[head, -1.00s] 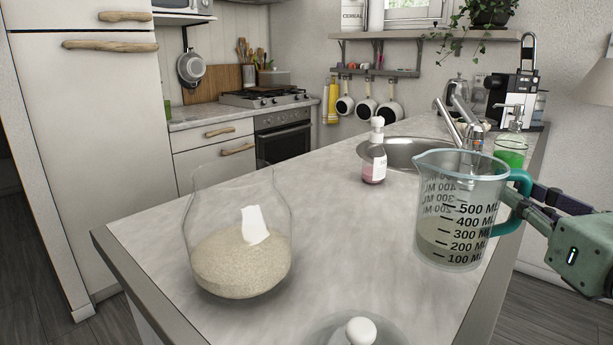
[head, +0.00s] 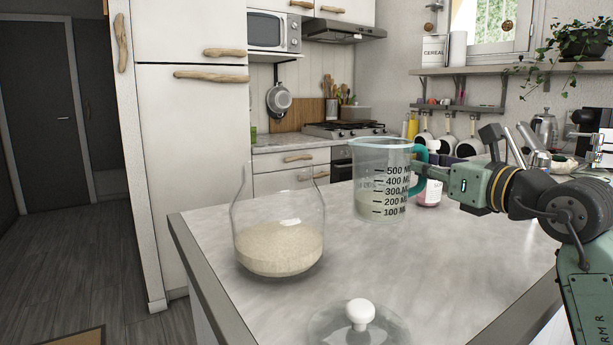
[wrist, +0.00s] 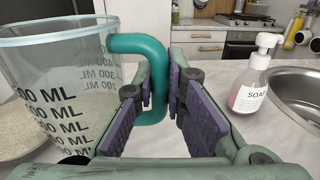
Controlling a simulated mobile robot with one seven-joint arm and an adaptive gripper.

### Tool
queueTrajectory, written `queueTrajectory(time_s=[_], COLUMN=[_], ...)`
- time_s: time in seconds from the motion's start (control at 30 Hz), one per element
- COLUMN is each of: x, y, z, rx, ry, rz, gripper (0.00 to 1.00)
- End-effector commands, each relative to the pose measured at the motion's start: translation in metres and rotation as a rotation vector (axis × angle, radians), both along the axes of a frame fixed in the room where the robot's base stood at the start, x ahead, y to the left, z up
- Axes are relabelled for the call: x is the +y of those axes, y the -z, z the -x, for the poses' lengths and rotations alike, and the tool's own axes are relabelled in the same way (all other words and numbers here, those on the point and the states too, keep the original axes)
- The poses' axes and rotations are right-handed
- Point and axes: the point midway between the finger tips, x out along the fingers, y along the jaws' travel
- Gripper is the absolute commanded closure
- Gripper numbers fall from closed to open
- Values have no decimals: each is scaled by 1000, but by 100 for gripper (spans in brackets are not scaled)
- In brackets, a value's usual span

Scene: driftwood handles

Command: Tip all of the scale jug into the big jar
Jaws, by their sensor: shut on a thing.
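The scale jug (head: 382,190) is clear, with black ML marks and a teal handle (head: 419,160); pale contents fill its lower part. It is upright, to the right of the big jar. My gripper (head: 425,172) is shut on the handle; in the wrist view the purple-padded fingers (wrist: 160,105) clasp it from both sides. The big jar (head: 278,240) is clear glass with a wide mouth, standing on the counter partly filled with pale grain. In the wrist view some grain (wrist: 18,133) shows behind the jug at the left edge.
A glass lid with a white knob (head: 358,315) lies at the counter's front. A soap bottle (wrist: 250,85) stands by the sink (wrist: 297,95), partly hidden by the jug and gripper in the head view. The counter (head: 300,300) is bare around the jar.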

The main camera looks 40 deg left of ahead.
Motion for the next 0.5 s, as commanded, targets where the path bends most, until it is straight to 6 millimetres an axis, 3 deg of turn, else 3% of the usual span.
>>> queueTrajectory(time_s=[0.13,0.5], x=[23,26], y=[0,-2], z=[1,1], rx=[-2,-6], ry=[-35,-39], rz=[-1,2], gripper=[100,100])
